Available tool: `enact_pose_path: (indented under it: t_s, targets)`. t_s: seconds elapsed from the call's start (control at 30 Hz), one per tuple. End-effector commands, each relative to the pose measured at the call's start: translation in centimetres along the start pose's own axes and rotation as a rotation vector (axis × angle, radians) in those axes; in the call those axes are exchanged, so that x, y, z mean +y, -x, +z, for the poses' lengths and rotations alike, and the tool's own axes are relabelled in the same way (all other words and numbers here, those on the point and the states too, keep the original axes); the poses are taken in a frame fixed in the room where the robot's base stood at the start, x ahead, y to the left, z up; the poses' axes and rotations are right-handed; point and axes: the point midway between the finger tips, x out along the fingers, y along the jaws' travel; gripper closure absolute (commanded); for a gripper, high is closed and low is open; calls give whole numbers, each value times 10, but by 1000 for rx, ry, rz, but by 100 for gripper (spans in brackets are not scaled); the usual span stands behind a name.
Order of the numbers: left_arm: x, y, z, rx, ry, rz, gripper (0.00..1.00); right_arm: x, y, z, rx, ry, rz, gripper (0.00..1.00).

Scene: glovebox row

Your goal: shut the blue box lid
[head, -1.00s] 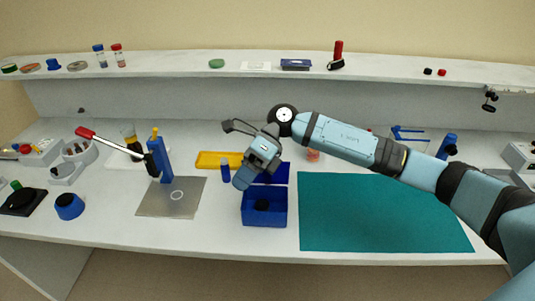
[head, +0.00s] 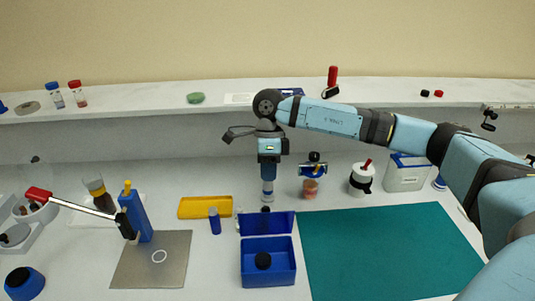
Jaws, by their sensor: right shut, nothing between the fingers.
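The blue box (head: 268,277) stands on the bench, left of the teal mat. Its blue lid (head: 280,223) is open and stands up along the box's far edge. A black round thing (head: 263,260) lies inside the box. My right gripper (head: 266,204) points straight down just behind the lid, its tips close to the lid's top edge. It is shut with nothing held. Whether the tips touch the lid, I cannot tell. My left gripper is out of view.
The teal mat (head: 390,255) is clear on the right. A yellow tray (head: 205,207) and a blue vial (head: 214,221) are left of the lid. A metal plate (head: 152,260) with a blue lever device (head: 136,215) stands further left. A shelf (head: 140,110) runs behind.

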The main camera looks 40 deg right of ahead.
Motion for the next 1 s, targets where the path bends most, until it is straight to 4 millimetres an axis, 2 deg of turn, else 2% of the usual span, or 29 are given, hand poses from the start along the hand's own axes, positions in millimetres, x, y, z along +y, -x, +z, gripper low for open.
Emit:
enact_pose_path:
  t_s: [0.13, 0.33, 0.53, 1.0]
  targets:
    - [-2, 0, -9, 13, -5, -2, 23, 1, -31, 0, 2, 1, 3, 100]
    - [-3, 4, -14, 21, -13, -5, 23, 27, -42, 1, 0, 4, 1, 100]
    - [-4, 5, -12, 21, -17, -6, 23, 36, -48, 1, -2, 2, 0, 100]
    - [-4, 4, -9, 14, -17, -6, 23, 35, -48, -1, -2, 1, -6, 100]
